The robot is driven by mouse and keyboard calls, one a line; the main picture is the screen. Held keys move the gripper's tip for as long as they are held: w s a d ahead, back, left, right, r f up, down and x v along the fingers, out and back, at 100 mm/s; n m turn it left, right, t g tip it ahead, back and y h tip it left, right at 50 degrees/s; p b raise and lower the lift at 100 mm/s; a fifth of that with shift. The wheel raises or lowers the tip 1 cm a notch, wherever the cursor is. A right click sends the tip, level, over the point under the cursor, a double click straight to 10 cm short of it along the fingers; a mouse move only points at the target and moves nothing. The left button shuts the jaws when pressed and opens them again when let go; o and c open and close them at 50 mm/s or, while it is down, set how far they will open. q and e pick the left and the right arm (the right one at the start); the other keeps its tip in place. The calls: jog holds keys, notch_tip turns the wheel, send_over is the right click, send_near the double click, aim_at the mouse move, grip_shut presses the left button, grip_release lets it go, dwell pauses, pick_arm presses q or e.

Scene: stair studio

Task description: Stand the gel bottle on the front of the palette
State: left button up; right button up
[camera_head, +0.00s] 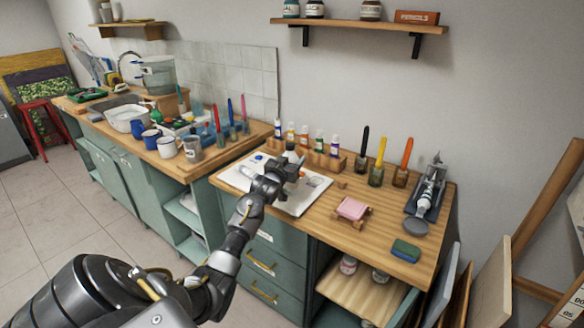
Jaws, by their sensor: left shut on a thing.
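The white palette (236,178), with dabs of blue on it, lies on the left part of the wooden counter. My left gripper (291,166) reaches over the palette's middle and is shut on a small, mostly hidden thing. A whitish piece (291,150) shows at its far side; it looks like the gel bottle, but my gripper covers most of it. I cannot tell whether its base touches the palette. My right gripper is not in view.
A wooden rack with several paint bottles (319,141) stands behind the palette. Brushes in jars (376,174), a pink block on a wooden dish (352,209), a sponge (406,250) and a grey stand with a tube (426,197) are to the right. Mugs (167,147) stand left.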

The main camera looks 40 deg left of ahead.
pick_arm(q)
jog(key=shift+w+f, duration=0.1)
notch_tip(320, 180, down, 2)
jog(key=shift+f+p, duration=0.1)
jog(key=shift+p, duration=0.45)
jog(key=shift+w+a+f, duration=0.1)
jog(key=shift+f, duration=0.4)
jog(key=shift+f, duration=0.15)
jog(key=o, duration=1.3)
